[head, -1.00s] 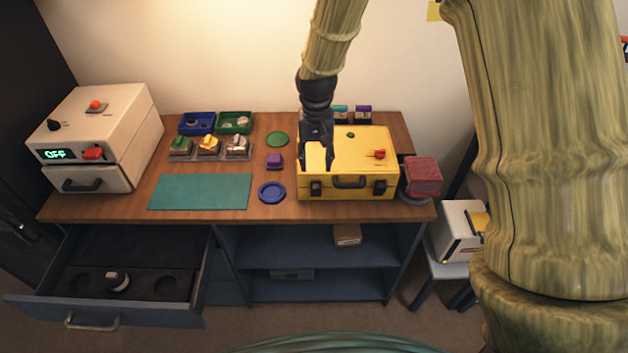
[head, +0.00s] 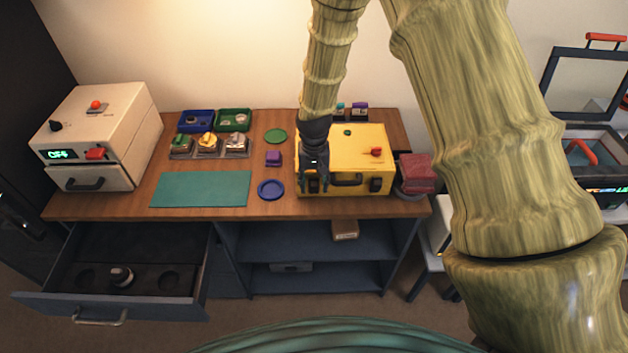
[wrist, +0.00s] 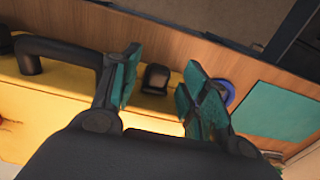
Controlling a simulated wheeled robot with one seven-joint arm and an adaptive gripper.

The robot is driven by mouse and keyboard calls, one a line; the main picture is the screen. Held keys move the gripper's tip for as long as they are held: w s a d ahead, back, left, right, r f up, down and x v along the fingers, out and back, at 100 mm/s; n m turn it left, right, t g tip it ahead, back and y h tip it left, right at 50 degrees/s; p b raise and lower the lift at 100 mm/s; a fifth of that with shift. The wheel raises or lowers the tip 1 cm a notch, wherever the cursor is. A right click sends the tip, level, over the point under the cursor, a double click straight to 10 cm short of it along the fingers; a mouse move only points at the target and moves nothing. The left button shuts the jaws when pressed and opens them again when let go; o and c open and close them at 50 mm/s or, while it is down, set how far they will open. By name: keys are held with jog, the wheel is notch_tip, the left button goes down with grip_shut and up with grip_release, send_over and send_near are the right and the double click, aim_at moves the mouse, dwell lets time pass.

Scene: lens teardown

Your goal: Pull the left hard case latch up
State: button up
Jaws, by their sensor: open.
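The yellow hard case (head: 358,152) sits closed on the right part of the wooden worktop. Its left latch (wrist: 156,78) is a small black block on the front face. In the wrist view it lies between and beyond my two fingertips, with a gap on both sides. My gripper (wrist: 158,88) is open and empty, with teal finger pads. In the head view my gripper (head: 314,186) is at the front left corner of the case and partly hides the left latch. The right latch (head: 376,185) and the black carry handle (head: 346,180) show on the front.
A blue round dish (head: 271,189) and a purple block (head: 273,158) stand just left of the case. A teal mat (head: 200,189) lies further left. An open drawer (head: 110,302) juts out below.

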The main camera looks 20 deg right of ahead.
aim_at(314, 185)
jog(key=shift+f, duration=0.35)
grip_shut()
jog(key=shift+r+p, duration=0.3)
jog(key=shift+r, duration=0.8)
grip_release()
notch_tip(314, 185, up, 12)
